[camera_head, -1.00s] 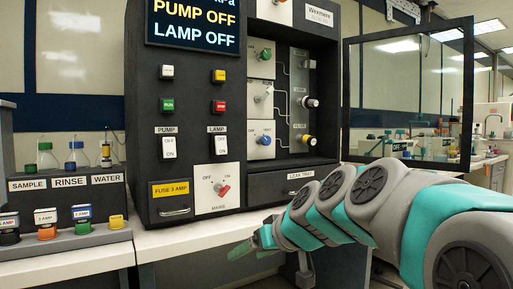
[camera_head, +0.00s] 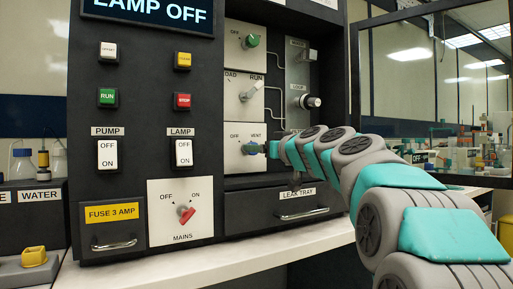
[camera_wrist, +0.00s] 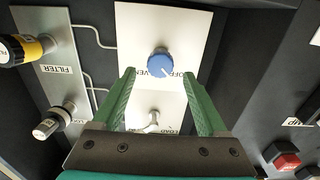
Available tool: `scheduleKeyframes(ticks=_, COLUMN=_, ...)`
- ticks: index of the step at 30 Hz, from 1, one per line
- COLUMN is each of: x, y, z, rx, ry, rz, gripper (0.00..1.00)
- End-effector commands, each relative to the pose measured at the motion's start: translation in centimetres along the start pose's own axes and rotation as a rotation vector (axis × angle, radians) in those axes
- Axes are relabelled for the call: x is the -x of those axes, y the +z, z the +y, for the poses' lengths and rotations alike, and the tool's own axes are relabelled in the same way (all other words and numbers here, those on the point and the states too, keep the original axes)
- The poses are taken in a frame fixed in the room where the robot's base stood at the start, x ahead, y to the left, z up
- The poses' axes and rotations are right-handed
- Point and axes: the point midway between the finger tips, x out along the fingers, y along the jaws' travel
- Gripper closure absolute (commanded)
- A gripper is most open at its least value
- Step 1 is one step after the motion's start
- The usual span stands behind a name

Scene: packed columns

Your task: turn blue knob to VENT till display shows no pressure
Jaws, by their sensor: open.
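The blue knob (camera_head: 250,148) is on a white plate (camera_head: 232,162) marked OFF on its left and VENT on its right. The wrist view is upside down and shows the blue knob (camera_wrist: 160,63) with a white mark that seems to point toward the OFF side. My gripper (camera_head: 269,149) is just right of the knob in the head view.
Above the blue knob are a grey lever (camera_head: 250,92) and a green knob (camera_head: 250,41). A black-and-silver knob (camera_head: 311,102) sticks out to the right. The leak tray drawer (camera_head: 300,213) and its handle are below my arm. The red mains switch (camera_head: 186,214) is lower left.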

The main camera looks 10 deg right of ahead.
Motion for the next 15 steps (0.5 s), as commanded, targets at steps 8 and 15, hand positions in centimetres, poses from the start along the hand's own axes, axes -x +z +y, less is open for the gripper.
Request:
scheduleKeyframes(ticks=8, x=-2.6, y=-0.1, z=0.0, rx=0.0, ry=-0.001, rz=0.0, gripper=0.24)
scheduleKeyframes(ticks=15, x=-3.0, y=0.0, z=-0.1, rx=-0.001, ry=-0.001, rz=0.0, gripper=0.24)
